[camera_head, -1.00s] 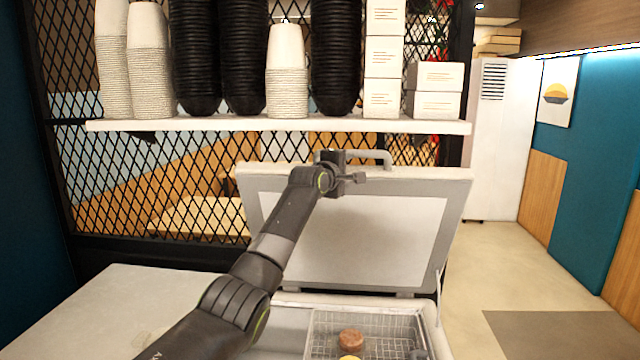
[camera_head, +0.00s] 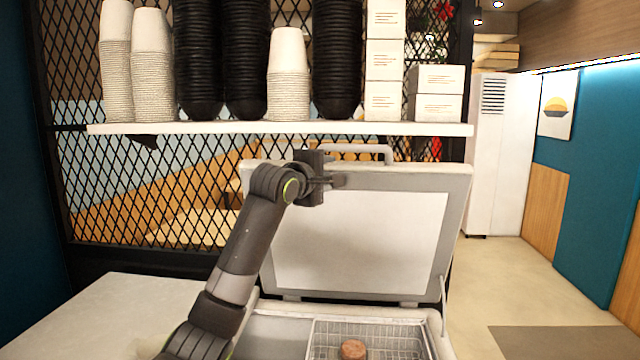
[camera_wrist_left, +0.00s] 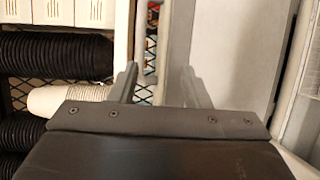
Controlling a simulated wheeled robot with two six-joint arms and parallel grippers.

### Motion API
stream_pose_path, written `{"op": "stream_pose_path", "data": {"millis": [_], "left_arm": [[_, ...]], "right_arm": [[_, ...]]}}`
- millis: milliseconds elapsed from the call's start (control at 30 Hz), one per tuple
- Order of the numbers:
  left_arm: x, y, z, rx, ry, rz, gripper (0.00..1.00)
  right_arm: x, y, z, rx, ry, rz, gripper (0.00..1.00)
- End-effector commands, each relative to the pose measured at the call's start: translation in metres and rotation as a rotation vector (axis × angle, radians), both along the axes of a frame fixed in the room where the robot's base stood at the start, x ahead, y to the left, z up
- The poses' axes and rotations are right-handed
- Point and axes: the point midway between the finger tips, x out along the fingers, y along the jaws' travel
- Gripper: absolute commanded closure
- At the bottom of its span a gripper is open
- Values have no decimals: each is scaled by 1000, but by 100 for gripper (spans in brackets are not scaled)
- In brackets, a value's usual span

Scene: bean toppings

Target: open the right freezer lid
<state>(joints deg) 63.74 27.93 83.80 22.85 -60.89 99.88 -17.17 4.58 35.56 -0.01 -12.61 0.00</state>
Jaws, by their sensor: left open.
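The right freezer lid (camera_head: 360,245) stands raised, tilted up and back, its pale inner panel facing me. A bar handle (camera_head: 362,148) runs along its top edge. My left gripper (camera_head: 340,181) is open in front of the lid's upper left part, below the handle. In the left wrist view its two fingers (camera_wrist_left: 160,85) are apart with nothing clearly held between them. The lid's grey panel (camera_wrist_left: 235,50) fills the right of that view. Whether the fingers touch the lid I cannot tell. My right gripper is not in view.
Below the lid, the open freezer holds a wire basket (camera_head: 385,335) with a round brown item (camera_head: 352,349). A white shelf (camera_head: 280,129) with cup stacks and boxes is above and behind the lid. A pale counter surface (camera_head: 90,315) lies at left. Floor is free at right.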

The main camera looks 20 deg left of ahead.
Motion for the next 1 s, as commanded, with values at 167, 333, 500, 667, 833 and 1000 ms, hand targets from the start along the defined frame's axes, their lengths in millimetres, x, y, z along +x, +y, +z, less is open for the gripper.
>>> {"op": "stream_pose_path", "data": {"millis": [167,333,500,667,833,1000], "left_arm": [[-20,3,0,2,-2,1,57],[-29,4,1,1,0,0,57],[-30,4,2,0,2,0,57],[-30,4,2,0,2,0,61],[-27,5,-29,49,36,3,83],[-27,13,-135,231,154,-1,100]], "right_arm": [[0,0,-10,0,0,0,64],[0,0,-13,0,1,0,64],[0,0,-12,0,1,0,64],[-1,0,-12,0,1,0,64],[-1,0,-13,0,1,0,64],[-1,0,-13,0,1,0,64]]}}
